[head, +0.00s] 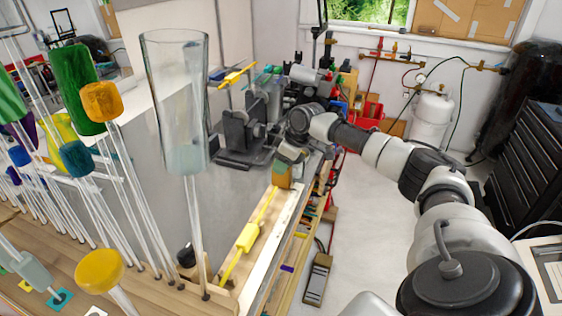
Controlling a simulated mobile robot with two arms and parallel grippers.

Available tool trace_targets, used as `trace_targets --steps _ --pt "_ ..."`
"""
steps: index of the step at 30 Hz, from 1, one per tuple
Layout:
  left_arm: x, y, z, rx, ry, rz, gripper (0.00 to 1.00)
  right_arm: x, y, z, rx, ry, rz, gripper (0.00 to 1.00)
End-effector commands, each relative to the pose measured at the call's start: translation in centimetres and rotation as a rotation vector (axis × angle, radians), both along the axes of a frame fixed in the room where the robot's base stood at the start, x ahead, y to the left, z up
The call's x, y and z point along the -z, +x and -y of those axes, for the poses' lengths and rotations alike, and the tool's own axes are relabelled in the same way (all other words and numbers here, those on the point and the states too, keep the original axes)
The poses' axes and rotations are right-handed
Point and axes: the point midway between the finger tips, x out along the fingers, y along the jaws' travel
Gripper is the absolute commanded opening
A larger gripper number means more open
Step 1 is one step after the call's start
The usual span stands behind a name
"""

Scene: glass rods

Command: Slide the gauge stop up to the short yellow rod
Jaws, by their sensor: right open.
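A short yellow rod (248,237) with a thicker yellow section lies lengthwise in a pale wooden gauge (272,233) along the table's right edge. A small orange-tan block, which looks like the gauge stop (283,175), stands at the rod's far end. Whether the rod touches it I cannot tell. My right arm comes in from the right. My right gripper (291,154) is open, just above and behind the stop, and its fingertips are small and partly hidden. My left gripper is not in view.
A tall clear glass vessel (175,95) on a glass stem stands left of the gauge. Several upright glass rods with coloured knobs crowd the left. A dark metal fixture (246,130) stands behind the gauge. Another yellow rod (236,75) rests higher up.

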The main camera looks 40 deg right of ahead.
Motion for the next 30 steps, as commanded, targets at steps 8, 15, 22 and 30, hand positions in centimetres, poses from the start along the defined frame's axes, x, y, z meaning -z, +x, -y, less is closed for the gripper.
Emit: trace_targets --steps 8,15,22,30 --pt "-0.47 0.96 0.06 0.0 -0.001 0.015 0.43 1.35 0.44 -0.23 0.0 -0.001 0.0 0.43" --pt "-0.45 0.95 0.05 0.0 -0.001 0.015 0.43 1.34 0.44 -0.22 0.001 -0.002 0.0 0.33" --pt "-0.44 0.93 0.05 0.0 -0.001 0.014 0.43 1.31 0.44 -0.21 0.001 -0.002 0.0 0.0" --pt "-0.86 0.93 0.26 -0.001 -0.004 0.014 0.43 1.23 0.43 -0.26 0.0 0.0 -0.001 0.0"
